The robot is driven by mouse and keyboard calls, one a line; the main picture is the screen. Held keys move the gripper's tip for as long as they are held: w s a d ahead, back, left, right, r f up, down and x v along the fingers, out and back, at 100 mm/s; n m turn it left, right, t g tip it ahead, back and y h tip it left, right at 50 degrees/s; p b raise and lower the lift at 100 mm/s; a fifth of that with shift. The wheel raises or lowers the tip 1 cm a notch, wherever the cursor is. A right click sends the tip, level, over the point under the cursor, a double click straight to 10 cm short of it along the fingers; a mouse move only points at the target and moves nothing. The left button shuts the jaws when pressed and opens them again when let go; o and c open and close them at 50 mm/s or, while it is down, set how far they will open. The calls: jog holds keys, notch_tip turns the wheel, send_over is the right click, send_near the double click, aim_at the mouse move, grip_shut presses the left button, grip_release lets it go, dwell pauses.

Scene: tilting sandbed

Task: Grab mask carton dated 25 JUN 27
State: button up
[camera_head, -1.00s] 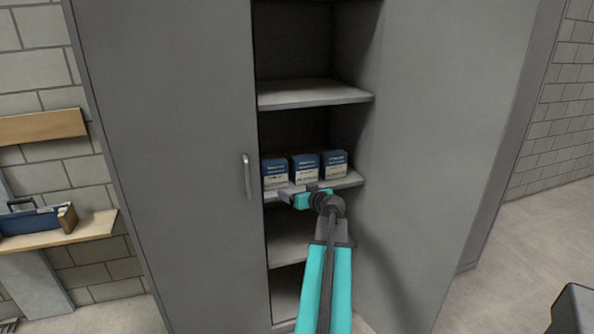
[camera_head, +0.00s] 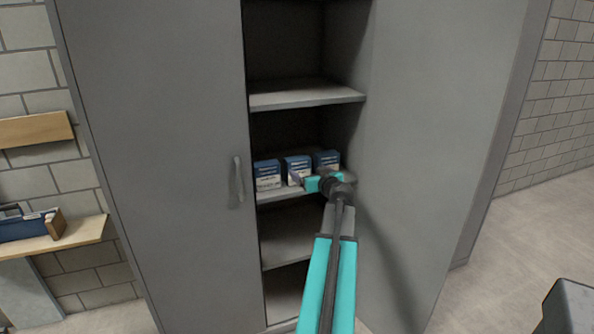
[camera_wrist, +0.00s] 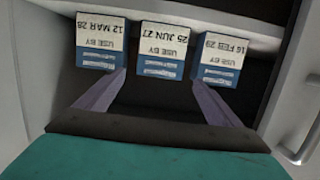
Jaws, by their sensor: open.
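Three small blue-and-white mask cartons stand in a row on a cabinet shelf. The wrist view shows their labels upside down. The carton dated 25 JUN 27 (camera_wrist: 163,50) is the middle one, and it is also the middle one in the head view (camera_head: 293,163). The carton dated 12 MAR 28 (camera_wrist: 101,40) is left of it in the wrist view, and the carton dated 16 FEB 29 (camera_wrist: 221,60) is right. My gripper (camera_wrist: 160,78) is open and empty, its fingertips spread to either side of the middle carton's near end. I cannot tell whether they touch any carton.
The cartons' shelf (camera_head: 285,193) lies between another shelf above (camera_head: 305,97) and one below. A closed grey door (camera_head: 160,150) with a handle (camera_head: 238,180) is at left, and a grey panel (camera_head: 430,120) at right. Gaps between cartons are narrow.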

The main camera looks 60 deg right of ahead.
aim_at(300, 165)
jog(key=shift+p+x, duration=0.75)
jog(key=shift+x, duration=2.8)
jog(key=shift+w, duration=0.15)
jog(key=shift+p+x, duration=0.6)
jog(key=shift+x, duration=0.3)
jog(key=shift+p+x, duration=0.6)
jog(key=shift+x, duration=1)
jog(key=c, duration=1)
